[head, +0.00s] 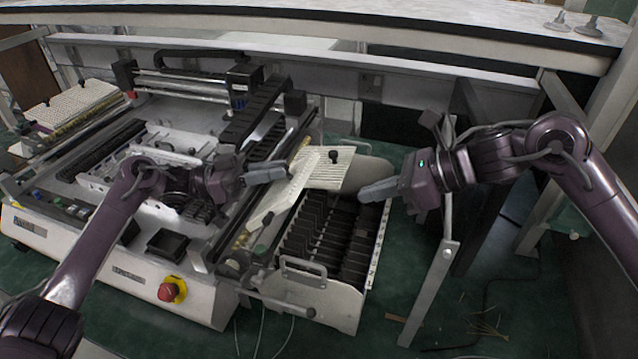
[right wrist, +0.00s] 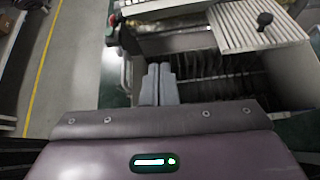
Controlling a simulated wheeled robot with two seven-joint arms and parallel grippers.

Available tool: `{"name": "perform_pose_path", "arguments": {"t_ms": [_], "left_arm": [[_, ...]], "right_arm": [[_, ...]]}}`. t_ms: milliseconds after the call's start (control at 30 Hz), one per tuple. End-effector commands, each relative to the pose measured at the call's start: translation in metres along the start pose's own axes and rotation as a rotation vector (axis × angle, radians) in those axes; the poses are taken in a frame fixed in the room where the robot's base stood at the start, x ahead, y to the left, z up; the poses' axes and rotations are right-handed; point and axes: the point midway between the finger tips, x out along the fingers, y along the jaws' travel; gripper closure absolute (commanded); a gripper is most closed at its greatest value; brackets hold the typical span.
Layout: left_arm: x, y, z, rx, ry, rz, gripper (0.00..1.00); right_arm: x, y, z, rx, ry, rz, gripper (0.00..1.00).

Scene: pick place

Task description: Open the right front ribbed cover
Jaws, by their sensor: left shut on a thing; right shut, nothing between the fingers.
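The cream ribbed cover (head: 330,178) with a black knob sits raised and tilted at the back of the slotted bin (head: 350,300) on the right. It also shows at the top right of the right wrist view (right wrist: 240,30). Another cream ribbed strip (head: 268,212) slants down the bin's left side; whether it joins the cover is unclear. The bin's front dark slots are exposed. My left gripper (head: 287,171) is shut on the ribbed cover at its left edge; the exact grip is hard to see. My right gripper (head: 362,194) is shut and empty above the bin's right side (right wrist: 160,70).
The white machine (head: 120,270) with a red knob (head: 172,290) fills the left. Another ribbed cover (head: 75,103) lies at its far left. A metal leg (head: 430,285) stands right of the bin. A bench top (head: 400,25) spans the back.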

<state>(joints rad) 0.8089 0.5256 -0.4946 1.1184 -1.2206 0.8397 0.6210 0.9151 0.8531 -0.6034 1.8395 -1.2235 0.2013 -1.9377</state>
Motion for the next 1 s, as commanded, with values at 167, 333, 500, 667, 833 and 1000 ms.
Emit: {"name": "perform_pose_path", "arguments": {"t_ms": [167, 333, 500, 667, 833, 1000], "left_arm": [[0.0, 0.0, 0.0, 0.0, 0.0, -0.001, 1.0], [0.0, 0.0, 0.0, 0.0, 0.0, -0.001, 1.0], [0.0, 0.0, 0.0, 0.0, 0.0, 0.0, 1.0], [0.0, 0.0, 0.0, 0.0, 0.0, 0.0, 1.0], [0.0, 0.0, 0.0, 0.0, 0.0, -0.001, 1.0], [0.0, 0.0, 0.0, 0.0, 0.0, -0.001, 1.0]], "right_arm": [[-0.007, -0.017, -0.003, -0.089, 0.006, -0.046, 1.0], [0.009, -0.019, -0.003, -0.099, 0.007, -0.047, 1.0], [0.043, -0.019, -0.003, -0.098, 0.006, -0.044, 1.0], [0.079, -0.021, -0.003, -0.097, 0.005, -0.044, 1.0], [0.096, -0.021, 0.015, -0.103, 0.003, -0.049, 1.0], [0.101, -0.02, 0.03, -0.1, 0.006, -0.048, 1.0]]}}
